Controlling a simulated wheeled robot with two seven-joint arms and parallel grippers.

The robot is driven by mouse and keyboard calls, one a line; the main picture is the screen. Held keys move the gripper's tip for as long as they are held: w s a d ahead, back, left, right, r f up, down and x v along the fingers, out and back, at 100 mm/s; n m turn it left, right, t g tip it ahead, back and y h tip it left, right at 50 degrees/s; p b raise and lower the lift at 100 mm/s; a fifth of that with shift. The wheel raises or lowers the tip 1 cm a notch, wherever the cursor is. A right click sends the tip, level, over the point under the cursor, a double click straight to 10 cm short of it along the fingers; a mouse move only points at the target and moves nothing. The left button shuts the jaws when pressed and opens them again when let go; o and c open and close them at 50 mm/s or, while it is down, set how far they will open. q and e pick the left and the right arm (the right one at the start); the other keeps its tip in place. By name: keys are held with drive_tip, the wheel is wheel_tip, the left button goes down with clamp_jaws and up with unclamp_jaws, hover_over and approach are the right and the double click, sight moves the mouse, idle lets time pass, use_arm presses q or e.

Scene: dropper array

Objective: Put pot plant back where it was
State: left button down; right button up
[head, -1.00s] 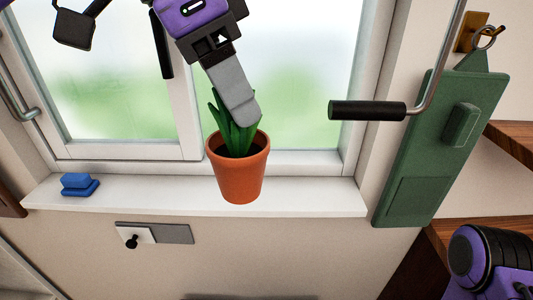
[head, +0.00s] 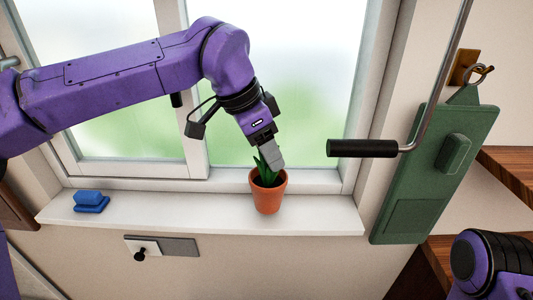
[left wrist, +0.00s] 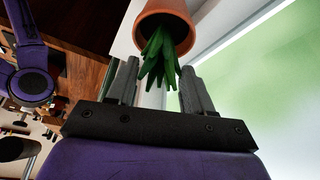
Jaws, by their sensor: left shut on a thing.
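The pot plant, a terracotta pot (head: 268,196) with green pointed leaves (head: 264,174), is at the white windowsill (head: 150,212), right of its middle. It stands about upright; I cannot tell whether its base touches the sill. My left gripper (head: 271,162) reaches down from above and is shut on the plant at its leaves. In the left wrist view the leaves (left wrist: 160,58) lie between the two fingers (left wrist: 155,82), with the pot (left wrist: 168,14) beyond them. My right gripper is not in view.
A blue object (head: 91,201) sits on the sill's left part. A black-handled metal lever (head: 362,148) juts out right of the plant. A green board (head: 432,185) hangs from a hook further right. The window is behind. The sill between the blue object and pot is clear.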

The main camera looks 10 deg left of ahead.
use_arm(q)
drive_tip(key=shift+f, duration=1.2)
drive_tip(key=shift+c, duration=2.3)
unclamp_jaws()
drive_tip(key=v, duration=1.2)
drive_tip(key=shift+r, duration=0.2)
